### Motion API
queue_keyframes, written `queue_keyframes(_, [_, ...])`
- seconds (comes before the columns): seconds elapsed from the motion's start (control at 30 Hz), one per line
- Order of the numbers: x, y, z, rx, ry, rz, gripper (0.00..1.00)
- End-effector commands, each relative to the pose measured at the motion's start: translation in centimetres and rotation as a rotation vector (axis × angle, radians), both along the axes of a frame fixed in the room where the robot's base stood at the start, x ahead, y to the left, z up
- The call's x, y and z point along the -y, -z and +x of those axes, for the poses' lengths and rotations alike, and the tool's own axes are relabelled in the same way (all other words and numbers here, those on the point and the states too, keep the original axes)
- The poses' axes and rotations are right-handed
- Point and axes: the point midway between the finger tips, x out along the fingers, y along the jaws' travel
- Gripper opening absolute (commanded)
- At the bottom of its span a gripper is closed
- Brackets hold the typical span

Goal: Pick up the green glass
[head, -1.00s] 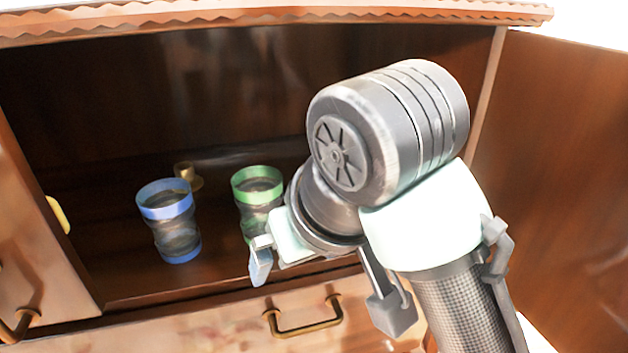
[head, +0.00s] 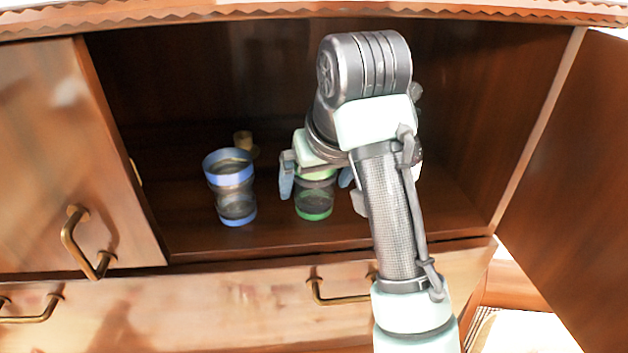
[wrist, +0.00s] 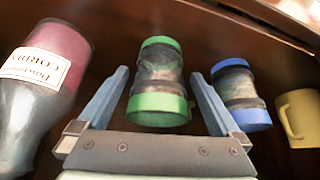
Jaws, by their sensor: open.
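The green glass (head: 314,201) stands on the cabinet shelf, clear-sided with green bands; its upper part is hidden behind my gripper in the head view. My gripper (head: 316,183) is open, with one finger on each side of the glass. In the wrist view the green glass (wrist: 159,84) lies between the two open fingers of my gripper (wrist: 160,88), with a gap visible on both sides. Whether the fingers touch it in depth I cannot tell.
A blue-banded glass (head: 232,188) stands left of the green one; in the wrist view it is close beside a finger. A yellow mug (wrist: 298,117) and a labelled bottle (wrist: 45,80) flank them. The cabinet door (head: 560,170) is open at right.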

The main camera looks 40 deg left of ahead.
Motion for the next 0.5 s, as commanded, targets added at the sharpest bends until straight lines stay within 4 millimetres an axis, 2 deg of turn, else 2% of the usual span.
queue_keyframes(0.2, [-0.6, 0.9, 0.4, 0.000, 0.001, 0.000, 1.00])
queue_keyframes(0.4, [-0.6, 1.0, 0.4, 0.001, 0.000, 0.000, 1.00])
queue_keyframes(0.5, [-0.6, 1.0, 0.4, 0.000, 0.000, 0.001, 0.82])
